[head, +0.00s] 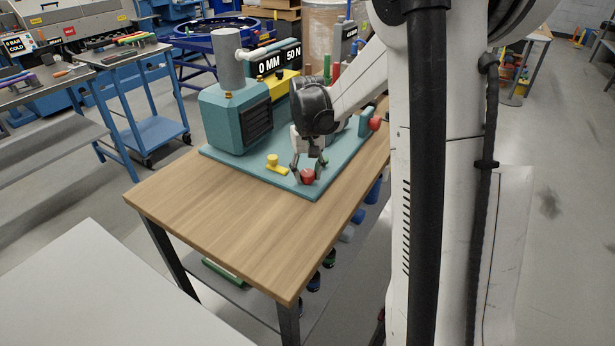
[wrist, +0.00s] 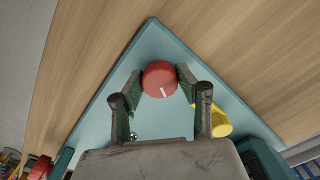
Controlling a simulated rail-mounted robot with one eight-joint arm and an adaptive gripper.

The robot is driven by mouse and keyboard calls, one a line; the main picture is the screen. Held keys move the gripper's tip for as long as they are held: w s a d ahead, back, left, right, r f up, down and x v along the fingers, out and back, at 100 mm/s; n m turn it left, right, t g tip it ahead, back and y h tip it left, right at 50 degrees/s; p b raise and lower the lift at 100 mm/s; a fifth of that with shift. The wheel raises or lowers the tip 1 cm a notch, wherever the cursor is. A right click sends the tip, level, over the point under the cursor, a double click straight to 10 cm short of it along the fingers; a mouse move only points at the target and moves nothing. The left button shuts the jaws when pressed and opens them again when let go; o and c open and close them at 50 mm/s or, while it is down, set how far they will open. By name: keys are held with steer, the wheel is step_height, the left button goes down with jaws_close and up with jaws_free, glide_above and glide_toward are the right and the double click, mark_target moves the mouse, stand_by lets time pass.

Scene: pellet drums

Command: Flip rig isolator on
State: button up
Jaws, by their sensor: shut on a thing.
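A red round knob (head: 308,176) with a white line on its face stands at the near corner of the teal base plate (head: 240,161). I take it to be the rig isolator. In the wrist view the red knob (wrist: 160,74) sits between the fingertips, its white line pointing down and slightly right. My gripper (head: 306,166) reaches down over it. In the wrist view my gripper (wrist: 161,82) is shut on the knob, with a green-edged pad against each side. No on or off lettering is readable.
A yellow knob or lever (head: 272,162) stands close by on the plate; it also shows in the wrist view (wrist: 215,121), by the right finger. The teal machine (head: 235,115) stands behind. Another red knob (head: 375,123) sits farther right. The wooden tabletop (head: 225,215) in front is clear.

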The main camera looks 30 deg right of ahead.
mark_target(307, 173)
steer(key=m+b, duration=0.2)
steer(key=m, duration=0.4)
steer(key=m+b, duration=0.1)
steer(key=m, duration=0.5)
steer(key=shift+m, duration=0.3)
stand_by(0.4)
steer(key=o, duration=1.2)
steer(key=shift+c, duration=0.2)
step_height(307, 173, up, 12)
steer(key=shift+a, duration=0.1)
